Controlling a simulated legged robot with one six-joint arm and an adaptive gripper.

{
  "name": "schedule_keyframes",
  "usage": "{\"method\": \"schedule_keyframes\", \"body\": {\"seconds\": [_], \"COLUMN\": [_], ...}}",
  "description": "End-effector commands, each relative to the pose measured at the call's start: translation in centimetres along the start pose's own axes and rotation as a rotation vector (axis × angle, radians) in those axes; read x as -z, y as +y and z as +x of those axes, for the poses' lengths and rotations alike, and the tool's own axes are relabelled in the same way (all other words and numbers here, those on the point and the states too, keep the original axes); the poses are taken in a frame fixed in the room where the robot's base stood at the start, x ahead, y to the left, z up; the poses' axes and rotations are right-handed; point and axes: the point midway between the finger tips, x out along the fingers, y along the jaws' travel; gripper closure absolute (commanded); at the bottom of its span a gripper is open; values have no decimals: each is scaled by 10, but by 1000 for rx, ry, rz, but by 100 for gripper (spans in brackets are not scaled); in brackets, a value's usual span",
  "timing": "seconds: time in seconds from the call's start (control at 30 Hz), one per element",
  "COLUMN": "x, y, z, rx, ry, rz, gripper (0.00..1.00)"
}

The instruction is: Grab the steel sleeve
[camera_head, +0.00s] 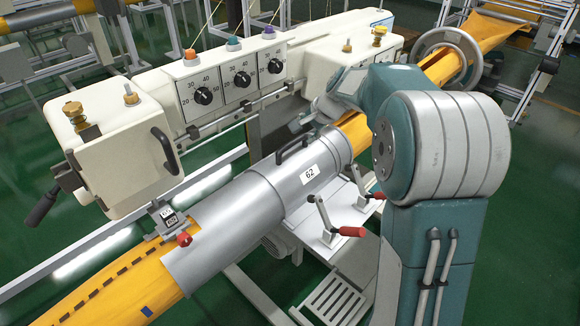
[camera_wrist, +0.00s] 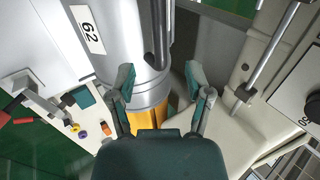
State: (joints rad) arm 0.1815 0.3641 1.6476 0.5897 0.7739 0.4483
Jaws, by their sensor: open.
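The steel sleeve (camera_head: 235,225) is a wide silver cylinder around the orange felt tube (camera_head: 125,285). It bears a white "62" label and a black bar handle (camera_head: 293,149) on top. In the wrist view the sleeve (camera_wrist: 125,45) fills the upper middle, with its handle (camera_wrist: 160,35) running down from the top edge. My gripper (camera_wrist: 158,78) is open and empty there. Its two fingers stand apart near the sleeve's end, with the handle's lower end in line with the gap between them. In the head view my arm hides most of the gripper.
Two red-handled clamps (camera_head: 338,231) stand on a white plate beside the sleeve. A cream machine housing with dials (camera_head: 203,96) runs along its far side. A grey rail (camera_head: 120,222) and a small red-knobbed device (camera_head: 183,239) lie close to the sleeve's near end.

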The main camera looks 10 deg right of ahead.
Motion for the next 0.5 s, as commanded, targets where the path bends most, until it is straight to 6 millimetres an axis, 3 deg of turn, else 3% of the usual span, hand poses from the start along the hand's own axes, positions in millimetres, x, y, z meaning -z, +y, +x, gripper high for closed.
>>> {"method": "schedule_keyframes", "body": {"seconds": [0.1,0.37,0.5], "x": [0,-3,-7], "y": [1,-1,-1], "z": [20,38,58], "rx": [-1,-1,-3], "ry": [-2,0,-1], "rz": [-1,-3,-3], "gripper": [35,35,35]}}
